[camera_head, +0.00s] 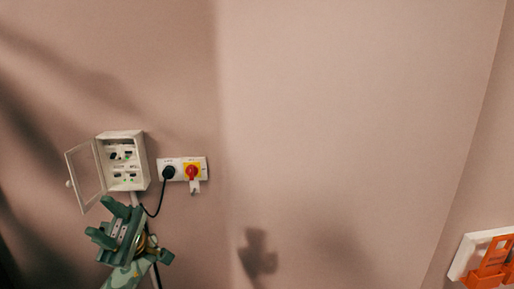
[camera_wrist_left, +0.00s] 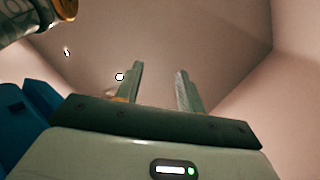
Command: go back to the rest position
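My left gripper (camera_head: 109,222) is at the lower left of the head view, in front of the wall and just below a small white box. Its green fingers stand apart with nothing seen between them. In the left wrist view the left gripper (camera_wrist_left: 159,86) also shows its two fingers spread, with bare wall and ceiling beyond. My right gripper is in neither view.
A white breaker box (camera_head: 123,160) has its clear door (camera_head: 86,176) swung open to the left. Beside it, a panel holds a black plug (camera_head: 168,173) with cable and a red rotary switch (camera_head: 192,172). An orange holder (camera_head: 490,264) is at lower right. The middle wall is bare.

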